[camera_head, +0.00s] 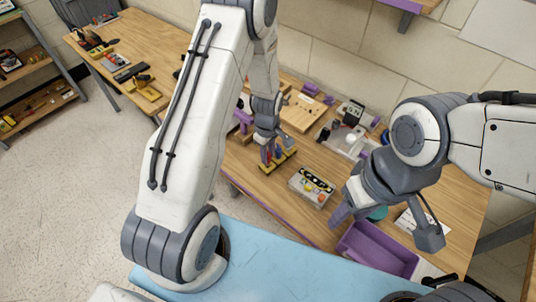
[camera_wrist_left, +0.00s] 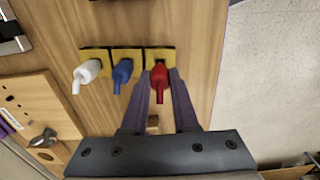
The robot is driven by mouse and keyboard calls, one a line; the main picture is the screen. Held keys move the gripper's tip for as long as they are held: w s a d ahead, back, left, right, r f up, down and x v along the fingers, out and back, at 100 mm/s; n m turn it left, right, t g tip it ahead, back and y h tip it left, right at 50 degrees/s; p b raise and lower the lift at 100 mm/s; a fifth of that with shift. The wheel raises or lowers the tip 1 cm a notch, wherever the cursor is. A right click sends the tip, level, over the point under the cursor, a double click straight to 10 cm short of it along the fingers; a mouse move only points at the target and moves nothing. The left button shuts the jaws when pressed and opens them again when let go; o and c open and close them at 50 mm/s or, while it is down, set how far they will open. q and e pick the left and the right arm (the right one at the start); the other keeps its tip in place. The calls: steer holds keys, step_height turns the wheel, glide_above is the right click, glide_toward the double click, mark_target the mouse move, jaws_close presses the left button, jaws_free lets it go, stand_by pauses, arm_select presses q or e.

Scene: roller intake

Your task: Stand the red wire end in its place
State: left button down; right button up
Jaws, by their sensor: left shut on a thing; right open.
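In the left wrist view a row of yellow holders (camera_wrist_left: 109,54) lies on the wooden table. A white wire end (camera_wrist_left: 87,70) and a blue wire end (camera_wrist_left: 122,72) stand at the left and middle holders. The red wire end (camera_wrist_left: 159,82) is at the right holder, between the fingertips of my left gripper (camera_wrist_left: 162,88), which is shut on it. I cannot tell whether its base is seated. In the head view my left gripper (camera_head: 267,152) is over the yellow holders (camera_head: 283,162). My right gripper (camera_head: 388,228) is open and empty near the purple bin.
A purple bin (camera_head: 377,250) stands at the table's front right. A grey box with round coloured parts (camera_head: 312,187) sits right of the holders. A wooden board (camera_head: 303,113) and a meter (camera_head: 352,112) are behind. The table's edge is close to the holders.

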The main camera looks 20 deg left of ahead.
arm_select(q)
steer(key=shift+r+p, duration=1.6)
steer(key=shift+r, duration=0.65)
steer(key=shift+s, duration=0.1)
